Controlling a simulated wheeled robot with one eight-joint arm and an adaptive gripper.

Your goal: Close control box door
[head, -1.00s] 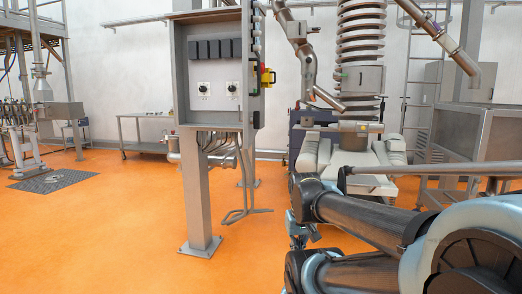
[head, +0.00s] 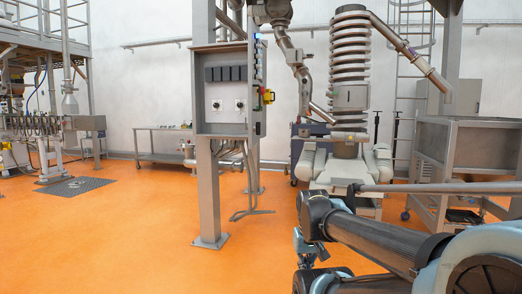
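The grey control box (head: 227,128) stands on a metal post left of the middle in the head view. Its front is open, showing a row of dark modules and two round dials on the back panel. The control box door (head: 260,85) stands open at the box's right side, seen nearly edge-on, with a yellow and red switch beside it. My arm reaches in from the lower right and is folded, well short of the box.
Orange floor (head: 130,235) lies free in front and to the left of the post. A machine with a ribbed white column (head: 349,60) stands right of the box. A metal hopper frame (head: 470,150) stands at the far right, and a low table (head: 160,145) stands at the back left.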

